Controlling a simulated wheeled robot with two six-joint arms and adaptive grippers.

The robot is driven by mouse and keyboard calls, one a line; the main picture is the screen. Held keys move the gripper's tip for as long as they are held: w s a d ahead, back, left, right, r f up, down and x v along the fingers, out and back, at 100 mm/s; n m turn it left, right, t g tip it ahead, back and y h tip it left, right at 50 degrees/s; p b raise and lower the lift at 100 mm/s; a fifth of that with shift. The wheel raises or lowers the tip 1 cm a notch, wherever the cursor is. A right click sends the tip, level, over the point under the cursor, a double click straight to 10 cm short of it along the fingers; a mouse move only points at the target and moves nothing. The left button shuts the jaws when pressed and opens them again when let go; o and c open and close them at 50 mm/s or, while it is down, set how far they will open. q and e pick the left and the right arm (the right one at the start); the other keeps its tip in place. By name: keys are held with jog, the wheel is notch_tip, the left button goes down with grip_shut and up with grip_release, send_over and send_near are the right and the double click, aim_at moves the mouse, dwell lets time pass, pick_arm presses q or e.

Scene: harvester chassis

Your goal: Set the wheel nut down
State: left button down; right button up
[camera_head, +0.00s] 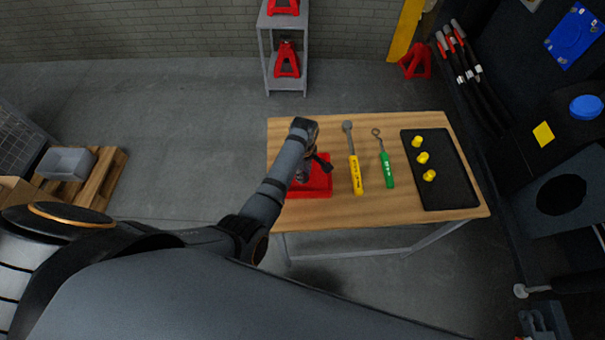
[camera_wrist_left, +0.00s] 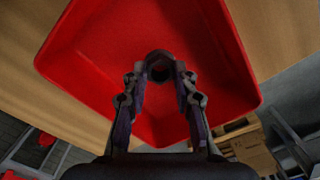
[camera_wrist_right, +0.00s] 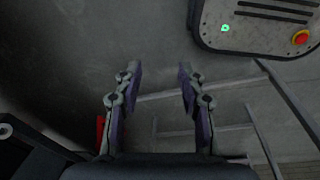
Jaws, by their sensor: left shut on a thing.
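My left gripper (camera_wrist_left: 160,85) is shut on a dark ring-shaped wheel nut (camera_wrist_left: 159,64), seen in the left wrist view. The nut sits between the fingertips, over the inside of a red tray (camera_wrist_left: 215,50). I cannot tell whether the nut touches the tray floor. In the head view the red tray (camera_head: 318,188) lies at the left end of the wooden table (camera_head: 395,205). My left gripper (camera_head: 318,168) is above it and hides part of it. My right gripper (camera_wrist_right: 157,72) is open and empty over the grey floor, in the right wrist view.
Right of the tray lie a yellow-handled tool (camera_head: 356,175), a green-handled wrench (camera_head: 387,170) and a black mat (camera_head: 455,185) with three yellow pieces (camera_head: 422,158). A dark machine (camera_head: 520,150) stands close to the table's right end.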

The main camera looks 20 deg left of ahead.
pick_arm(q)
jog(key=shift+s+d+r, duration=0.1)
jog(key=shift+d, duration=0.1)
jog(key=c, duration=1.4)
grip_release()
jog(key=o, duration=0.3)
pick_arm(e)
jog(key=shift+s+d, duration=0.25)
jog(key=shift+s, duration=0.4)
pick_arm(q)
jog(key=shift+o, duration=0.2)
notch_tip(320, 180, up, 12)
jog(key=p, duration=1.1)
pick_arm(e)
notch_tip(320, 180, up, 11)
jog(key=shift+w+r, duration=0.15)
